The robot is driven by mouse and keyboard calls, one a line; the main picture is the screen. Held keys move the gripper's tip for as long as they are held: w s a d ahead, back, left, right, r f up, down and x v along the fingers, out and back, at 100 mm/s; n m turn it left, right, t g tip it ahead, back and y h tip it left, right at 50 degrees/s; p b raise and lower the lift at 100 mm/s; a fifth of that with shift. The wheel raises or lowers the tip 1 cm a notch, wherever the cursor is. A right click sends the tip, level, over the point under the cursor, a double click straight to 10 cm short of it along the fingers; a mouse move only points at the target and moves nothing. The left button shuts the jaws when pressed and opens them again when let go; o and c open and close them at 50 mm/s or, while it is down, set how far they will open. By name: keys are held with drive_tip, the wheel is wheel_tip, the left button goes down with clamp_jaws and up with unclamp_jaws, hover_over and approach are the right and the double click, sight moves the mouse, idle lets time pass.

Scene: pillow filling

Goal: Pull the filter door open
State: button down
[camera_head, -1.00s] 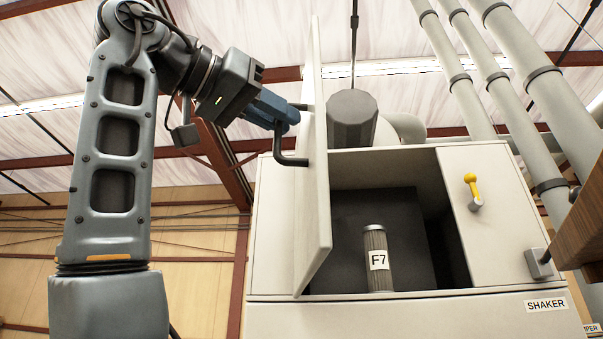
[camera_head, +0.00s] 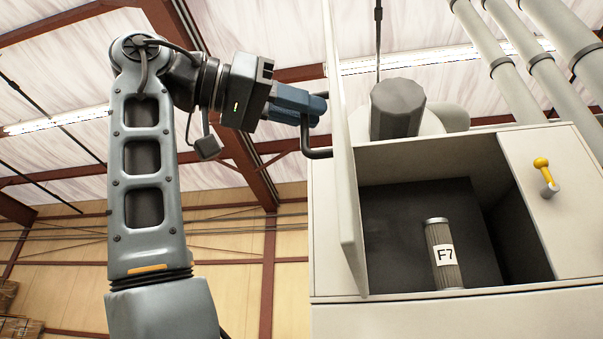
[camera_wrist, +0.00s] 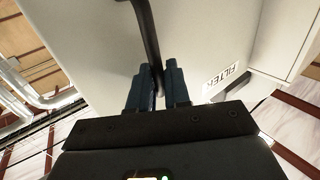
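The white filter door (camera_head: 345,190) stands swung open, nearly edge-on, at the left side of the cabinet opening. Its dark bar handle (camera_head: 316,153) sticks out to the left. My gripper (camera_head: 318,107) is at the handle with its blue fingers. In the wrist view, the handle (camera_wrist: 147,30) runs down between the two fingers (camera_wrist: 159,72), which look closed on it. The door face there carries a FILTER label (camera_wrist: 222,77). The exact finger contact is partly hidden.
The cabinet (camera_head: 450,312) has a yellow-knobbed lever (camera_head: 544,172) on its right panel. A grey cylinder (camera_head: 397,108) sits on top, and pipes (camera_head: 520,70) run up at the right. The space left of the door, beyond my arm, looks clear.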

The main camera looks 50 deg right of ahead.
drive_tip(key=c, duration=1.3)
unclamp_jaws()
drive_tip(key=shift+d, duration=0.25)
drive_tip(key=shift+c, duration=0.2)
drive_tip(key=shift+a, duration=0.1)
drive_tip(key=b+v, duration=0.1)
drive_tip(key=v, duration=0.7)
drive_tip(key=shift+w, duration=0.1)
